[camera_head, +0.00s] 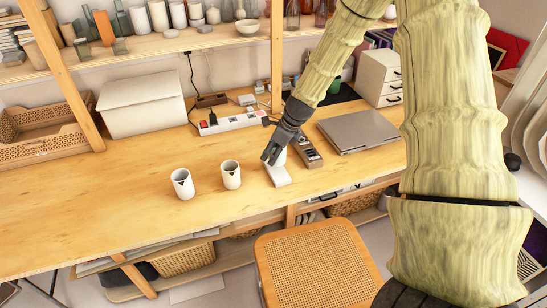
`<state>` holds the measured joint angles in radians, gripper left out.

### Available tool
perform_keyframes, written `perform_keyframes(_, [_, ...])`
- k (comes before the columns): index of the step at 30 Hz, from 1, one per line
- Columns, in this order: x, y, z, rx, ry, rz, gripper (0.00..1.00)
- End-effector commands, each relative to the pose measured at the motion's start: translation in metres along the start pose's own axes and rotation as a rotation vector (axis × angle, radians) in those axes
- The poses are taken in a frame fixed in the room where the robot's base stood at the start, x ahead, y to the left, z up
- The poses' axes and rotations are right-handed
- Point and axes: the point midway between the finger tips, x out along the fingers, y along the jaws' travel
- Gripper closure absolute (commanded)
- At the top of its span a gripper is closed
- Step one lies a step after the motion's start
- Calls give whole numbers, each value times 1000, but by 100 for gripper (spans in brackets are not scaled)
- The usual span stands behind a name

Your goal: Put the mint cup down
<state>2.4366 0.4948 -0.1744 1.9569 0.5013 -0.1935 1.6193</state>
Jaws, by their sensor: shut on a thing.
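My gripper (271,158) reaches down over the right half of the wooden desk. It is shut on a small pale thing (282,157), which I take for the mint cup. The fingers hide much of it, and its tint and full shape are too small to tell. It is right above or at a white block-like thing (278,176) on the desk; I cannot tell whether they touch. Two white cups with dark triangle marks stand upright to the left, one nearer the gripper (231,175) and one farther left (183,184).
A power strip (232,123) lies behind the gripper. A dark tray with small items (307,151) and a closed grey laptop (358,131) lie to the right. The desk's left part (80,200) is clear. A cane chair (318,268) stands at the front edge.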

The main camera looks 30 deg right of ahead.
Motion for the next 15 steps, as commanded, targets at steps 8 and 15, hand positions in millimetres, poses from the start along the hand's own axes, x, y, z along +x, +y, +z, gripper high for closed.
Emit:
perform_keyframes(8, [16, 0, -7, 2, 0, 2, 74])
perform_keyframes(15, [32, 0, -13, 1, -1, 0, 74])
